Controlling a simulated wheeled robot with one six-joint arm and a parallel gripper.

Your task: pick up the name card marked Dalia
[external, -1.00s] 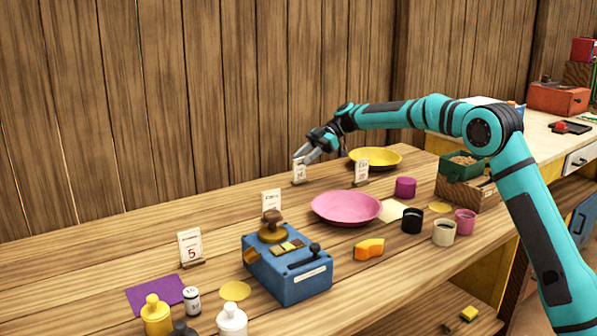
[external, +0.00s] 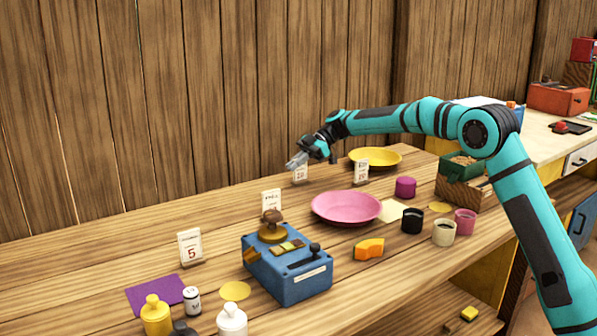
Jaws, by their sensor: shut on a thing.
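Several white name cards stand on the wooden counter, each in a small base. One card (external: 300,175) is at the back, and my gripper (external: 297,161) is shut on its upper part, with the fingers covering its top. The card is upright, its foot at or very near the counter. The names are too small to read, so I cannot tell which is Dalia.
A yellow plate (external: 375,157) and a pink plate (external: 346,207) lie right of the held card. A blue device (external: 288,268) with a knob stands in front. Cups, including a black one (external: 412,221), are at the right. The counter left of the held card is mostly clear.

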